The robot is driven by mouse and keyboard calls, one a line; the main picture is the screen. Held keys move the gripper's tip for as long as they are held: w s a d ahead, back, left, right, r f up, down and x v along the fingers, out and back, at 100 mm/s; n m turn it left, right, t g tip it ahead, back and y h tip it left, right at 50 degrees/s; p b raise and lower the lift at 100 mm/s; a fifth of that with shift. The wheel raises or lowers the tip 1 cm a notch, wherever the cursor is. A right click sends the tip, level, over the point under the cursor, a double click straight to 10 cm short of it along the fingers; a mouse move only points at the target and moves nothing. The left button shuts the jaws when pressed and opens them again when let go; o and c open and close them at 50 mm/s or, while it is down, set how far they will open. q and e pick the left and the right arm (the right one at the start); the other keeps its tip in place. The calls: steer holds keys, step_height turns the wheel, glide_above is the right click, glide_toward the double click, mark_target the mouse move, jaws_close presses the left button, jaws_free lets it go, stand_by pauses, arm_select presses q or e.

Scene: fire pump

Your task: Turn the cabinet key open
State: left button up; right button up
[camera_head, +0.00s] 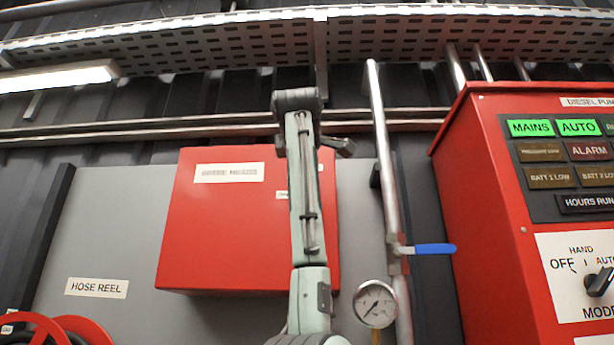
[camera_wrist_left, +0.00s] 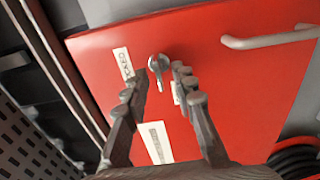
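The red cabinet (camera_head: 222,230) hangs on a grey panel in the head view, with a white label near its upper left. My left arm stands in front of its right part and hides the key there. In the left wrist view the cabinet door (camera_wrist_left: 235,85) fills the middle. A silver key (camera_wrist_left: 158,64) in its round lock sits on the door between two small labels. My left gripper (camera_wrist_left: 161,74) is open, with one finger on each side of the key. Whether a finger touches the key I cannot tell. My right gripper is not in view.
A pale bar handle (camera_wrist_left: 270,39) is on the door, right of the key in the wrist view. In the head view, a vertical pipe with a blue lever (camera_head: 430,249) and a gauge (camera_head: 375,304) are close right of the cabinet. A red control panel (camera_head: 480,210) stands farther right.

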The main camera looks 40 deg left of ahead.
arm_select(q)
steer(key=v, duration=1.2)
steer(key=shift+s, duration=0.1)
stand_by(0.4)
